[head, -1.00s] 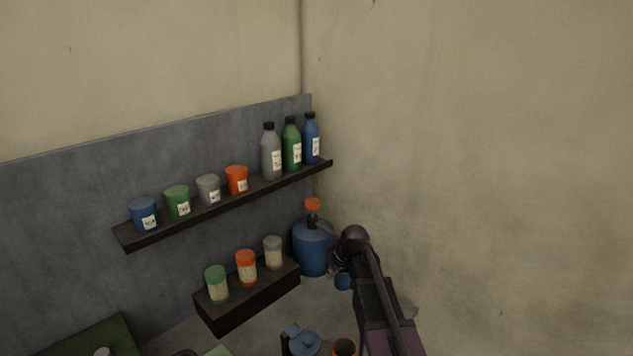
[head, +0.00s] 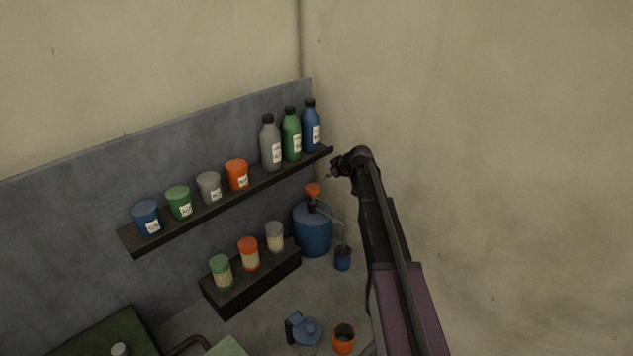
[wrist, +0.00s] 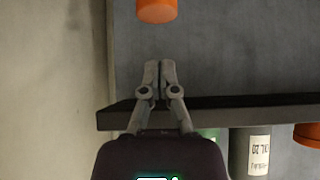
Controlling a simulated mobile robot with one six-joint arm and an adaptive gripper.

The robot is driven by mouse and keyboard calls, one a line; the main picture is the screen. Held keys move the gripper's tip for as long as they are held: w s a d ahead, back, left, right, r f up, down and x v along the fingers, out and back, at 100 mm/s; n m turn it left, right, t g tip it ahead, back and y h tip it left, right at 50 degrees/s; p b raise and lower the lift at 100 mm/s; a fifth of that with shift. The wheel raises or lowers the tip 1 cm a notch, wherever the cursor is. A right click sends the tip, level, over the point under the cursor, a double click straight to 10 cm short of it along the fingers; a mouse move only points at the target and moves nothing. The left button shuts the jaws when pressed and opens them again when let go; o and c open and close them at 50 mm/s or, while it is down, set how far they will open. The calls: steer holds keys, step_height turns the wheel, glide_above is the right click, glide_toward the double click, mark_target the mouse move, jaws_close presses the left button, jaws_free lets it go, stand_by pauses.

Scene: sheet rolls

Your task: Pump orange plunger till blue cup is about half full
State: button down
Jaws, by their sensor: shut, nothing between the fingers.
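The orange plunger (head: 313,189) tops a blue jug (head: 312,230) in the back corner. A thin spout curves from the jug's neck down to the blue cup (head: 343,258), which stands upright at the jug's right. The cup's inside looks dark; its fill level cannot be told. My gripper (head: 334,172) is up and right of the plunger in the head view, apart from it. In the wrist view, which looks upside down, my gripper (wrist: 160,66) has its fingers together and empty, with an orange plunger head (wrist: 157,10) beyond the tips.
A wall shelf (head: 240,200) with several cups and bottles runs left of my gripper, close to it. A low dark block (head: 255,285) holds jars. A blue lidded pot (head: 305,331) and an orange cup (head: 344,340) stand in front. The right wall is bare.

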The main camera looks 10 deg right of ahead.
mark_target(311, 186)
steer(key=shift+w+f, duration=0.1)
steer(key=shift+f, duration=0.1)
steer(key=b+x, duration=0.5)
steer(key=x, duration=0.2)
steer(key=shift+b+x, duration=1.05)
steer(key=shift+x, duration=0.25)
steer(key=shift+a, duration=0.1)
